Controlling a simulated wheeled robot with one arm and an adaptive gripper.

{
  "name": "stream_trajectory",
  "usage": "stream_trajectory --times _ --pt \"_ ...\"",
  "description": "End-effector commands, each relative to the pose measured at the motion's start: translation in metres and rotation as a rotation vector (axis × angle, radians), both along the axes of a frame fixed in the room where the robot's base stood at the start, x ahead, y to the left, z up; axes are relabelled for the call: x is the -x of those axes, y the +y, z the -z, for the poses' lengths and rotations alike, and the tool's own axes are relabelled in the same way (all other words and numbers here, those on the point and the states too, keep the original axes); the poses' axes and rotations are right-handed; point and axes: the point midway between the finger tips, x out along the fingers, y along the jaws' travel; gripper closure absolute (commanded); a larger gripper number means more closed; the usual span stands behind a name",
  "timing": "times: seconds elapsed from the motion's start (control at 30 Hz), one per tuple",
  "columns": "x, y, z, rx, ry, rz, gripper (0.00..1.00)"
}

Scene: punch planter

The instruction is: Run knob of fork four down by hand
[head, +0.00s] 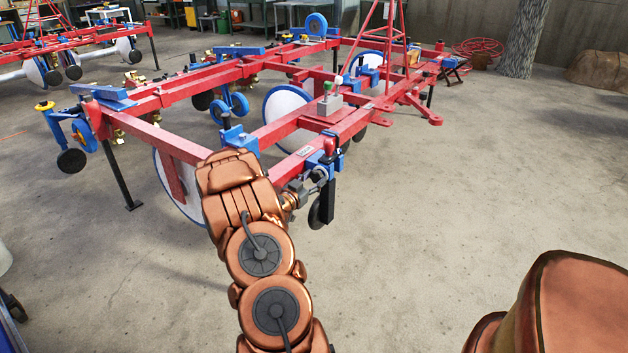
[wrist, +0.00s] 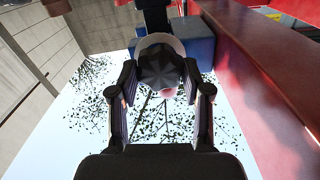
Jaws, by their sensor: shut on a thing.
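In the wrist view a dark, ribbed round knob (wrist: 158,66) with a pale rim sits between the two fingers of my gripper (wrist: 160,84). The fingers are shut on its sides. A blue block (wrist: 196,46) stands just behind the knob, beside a red beam (wrist: 262,70). In the head view my gripper (head: 318,178) is at the near corner of the red frame, by a blue fork bracket (head: 325,160). The knob is hidden there by my gripper. No fork number can be read.
The red planter frame (head: 170,143) carries large pale discs (head: 286,108) and other blue brackets. A black leg (head: 122,178) stands at its left. Bare concrete floor (head: 470,190) is free to the right. A similar machine (head: 75,45) stands behind at left.

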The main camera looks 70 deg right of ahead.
Motion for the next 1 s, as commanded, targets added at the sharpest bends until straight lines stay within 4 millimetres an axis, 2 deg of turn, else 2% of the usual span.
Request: stream_trajectory --times 0.03,0.53,0.57,0.8,1.0 --pt "-0.0005 0.0021 0.0066 -0.010 -0.012 0.000 0.87" --pt "0.0007 0.0013 0.0088 -0.008 -0.047 -0.001 0.87" --pt "0.0007 0.0013 0.0089 -0.008 -0.047 -0.001 0.50" --pt "0.0006 0.0007 0.0061 -0.002 -0.047 -0.001 0.27" --pt "0.0005 0.0004 0.0048 0.001 -0.048 0.000 0.27"
